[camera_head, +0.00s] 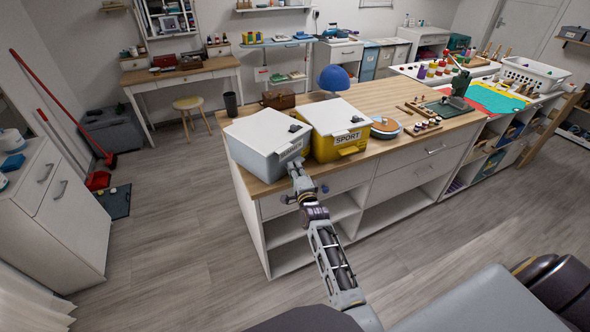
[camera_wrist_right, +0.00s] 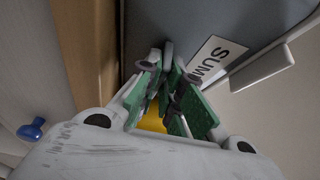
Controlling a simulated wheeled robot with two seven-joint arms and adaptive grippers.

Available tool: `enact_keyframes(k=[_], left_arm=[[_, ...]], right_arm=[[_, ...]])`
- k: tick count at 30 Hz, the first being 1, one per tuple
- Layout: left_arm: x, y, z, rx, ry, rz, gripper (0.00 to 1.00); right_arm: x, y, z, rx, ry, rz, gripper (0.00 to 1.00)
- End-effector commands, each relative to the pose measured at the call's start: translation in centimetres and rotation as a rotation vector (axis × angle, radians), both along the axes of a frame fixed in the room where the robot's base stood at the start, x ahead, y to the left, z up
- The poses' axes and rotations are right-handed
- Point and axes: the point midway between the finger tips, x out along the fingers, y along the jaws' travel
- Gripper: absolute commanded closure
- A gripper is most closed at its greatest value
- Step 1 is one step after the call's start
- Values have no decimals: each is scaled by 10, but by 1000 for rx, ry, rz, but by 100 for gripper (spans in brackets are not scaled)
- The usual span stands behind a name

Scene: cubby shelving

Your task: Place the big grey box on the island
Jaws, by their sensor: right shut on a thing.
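The big grey box (camera_head: 262,138) has a pale lid and a white label on its front. It rests at the left front corner of the wood-topped island (camera_head: 385,150), close beside a yellow box. My right gripper (camera_head: 297,170) reaches up to the grey box's front, just below the label. In the right wrist view, the green-padded fingers of my right gripper (camera_wrist_right: 168,85) are shut against the grey box (camera_wrist_right: 205,25), beside its label reading "SUM". The exact grip spot is partly hidden by the fingers. My left gripper is not in view.
A yellow box (camera_head: 342,128) labelled SPORT stands right of the grey box. Behind them are a blue dome (camera_head: 334,78), a brown case (camera_head: 279,99) and a black cup (camera_head: 230,104). Small bottles and tools lie further right. Floor left of the island is open.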

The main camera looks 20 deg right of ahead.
Motion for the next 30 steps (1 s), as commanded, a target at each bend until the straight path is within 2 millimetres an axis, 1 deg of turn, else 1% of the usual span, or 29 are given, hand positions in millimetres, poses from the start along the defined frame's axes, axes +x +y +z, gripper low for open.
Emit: enact_keyframes(k=[1, 8, 9, 14, 20, 21, 24, 30], left_arm=[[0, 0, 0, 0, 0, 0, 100], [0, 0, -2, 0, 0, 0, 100], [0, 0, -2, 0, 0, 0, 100], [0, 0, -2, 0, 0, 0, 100], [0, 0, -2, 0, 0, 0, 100], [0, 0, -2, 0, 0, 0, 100], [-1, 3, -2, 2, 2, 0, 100], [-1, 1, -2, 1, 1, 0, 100]], right_arm=[[1, 0, 3, 1, -8, -1, 100], [1, 0, 1, 0, -8, -1, 100], [1, 0, 1, 0, -8, -1, 88], [0, 0, 0, 0, -6, 0, 68], [0, 0, -1, 0, -3, 0, 67], [0, 0, -6, -1, 6, 1, 67], [-1, 0, -5, -1, 5, 1, 67], [-5, 1, -4, -1, 2, 0, 67]])
